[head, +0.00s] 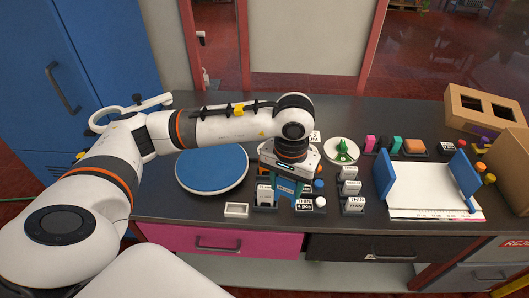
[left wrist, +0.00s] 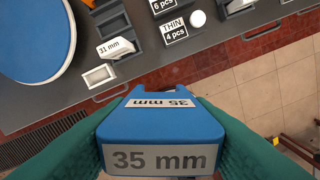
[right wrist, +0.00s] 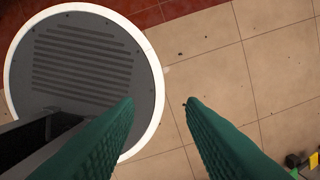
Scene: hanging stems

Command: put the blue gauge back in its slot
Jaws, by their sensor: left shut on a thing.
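The blue gauge (left wrist: 160,125), labelled 35 mm, is held between the green fingers of my left gripper (head: 288,185), which is shut on it. In the left wrist view the gauge is close to the camera and hides what is behind it. In the head view the gripper is over the front part of the dark table and mostly covers the gauge. A white-rimmed, empty-looking rectangular holder (head: 237,210) is on the table left of the gripper; it also shows in the left wrist view (left wrist: 99,75). My right gripper (right wrist: 158,102) is open and empty above the floor.
A white 31 mm block (left wrist: 115,47) is near the holder. A round blue pad (head: 212,168) lies to the left. Labelled blocks (head: 351,188) stand right of the gripper. A white tray with blue ends (head: 415,190) and a cardboard box (head: 485,108) are farther right.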

